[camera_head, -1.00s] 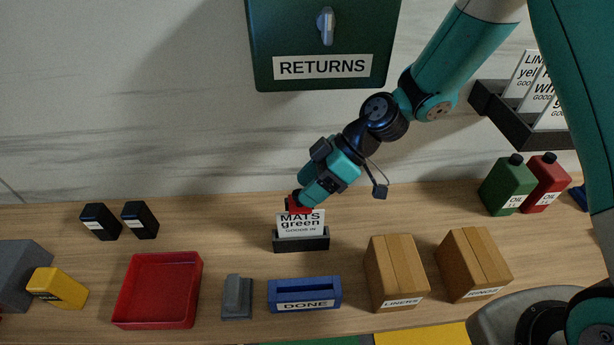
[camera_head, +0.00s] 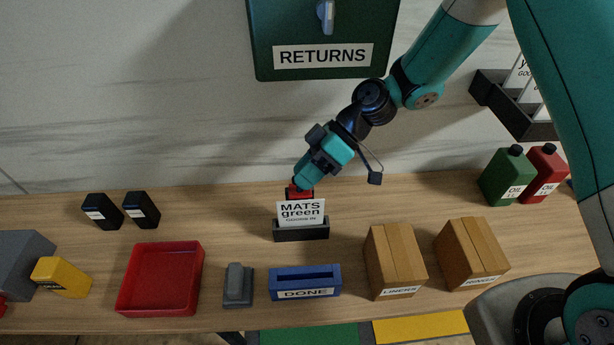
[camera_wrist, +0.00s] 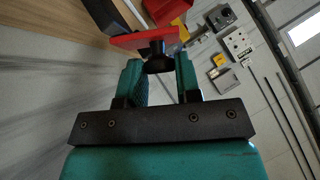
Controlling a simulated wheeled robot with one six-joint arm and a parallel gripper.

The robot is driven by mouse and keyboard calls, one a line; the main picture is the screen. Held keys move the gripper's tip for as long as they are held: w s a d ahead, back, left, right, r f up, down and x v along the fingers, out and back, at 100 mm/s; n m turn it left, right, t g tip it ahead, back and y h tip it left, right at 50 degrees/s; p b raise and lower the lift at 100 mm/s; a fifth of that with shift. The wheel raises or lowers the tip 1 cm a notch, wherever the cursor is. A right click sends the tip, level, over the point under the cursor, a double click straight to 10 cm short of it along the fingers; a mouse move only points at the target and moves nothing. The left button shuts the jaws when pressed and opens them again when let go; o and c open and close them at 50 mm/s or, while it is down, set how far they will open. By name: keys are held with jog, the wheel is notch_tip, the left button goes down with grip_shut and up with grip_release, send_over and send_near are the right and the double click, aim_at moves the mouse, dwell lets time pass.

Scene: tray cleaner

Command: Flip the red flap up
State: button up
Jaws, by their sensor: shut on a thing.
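The red flap (camera_head: 299,192) shows as a small red piece just behind the white card "MATS green" (camera_head: 301,212) in the head view. It also shows in the wrist view as a red plate (camera_wrist: 140,40) with a black knob (camera_wrist: 157,62) on it. My gripper (camera_wrist: 159,70) has its fingers on either side of the knob and is shut on it. In the head view my gripper (camera_head: 300,183) reaches down to the red piece from the upper right. Much of the flap is hidden by the card and the fingers.
The card stands in a dark holder (camera_head: 301,234). In front are a blue DONE holder (camera_head: 335,272), a grey block (camera_head: 238,288) and a red tray (camera_head: 198,275). Two cardboard boxes (camera_head: 394,262) stand to the right. The green RETURNS box (camera_head: 262,60) hangs above. Bare tabletop lies left of the card.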

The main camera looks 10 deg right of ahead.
jog(key=shift+w+r+m+g, duration=0.15)
jog(key=shift+w+m+g, duration=0.4)
jog(key=shift+g, duration=0.35)
jog(key=o, duration=0.9)
jog(key=shift+w+d+r+b, duration=0.15)
jog(key=shift+w+d+b, duration=0.15)
jog(key=shift+d+b, duration=0.15)
jog(key=b+v, duration=0.2)
jog(key=v, duration=0.4)
jog(key=shift+d+r, duration=0.2)
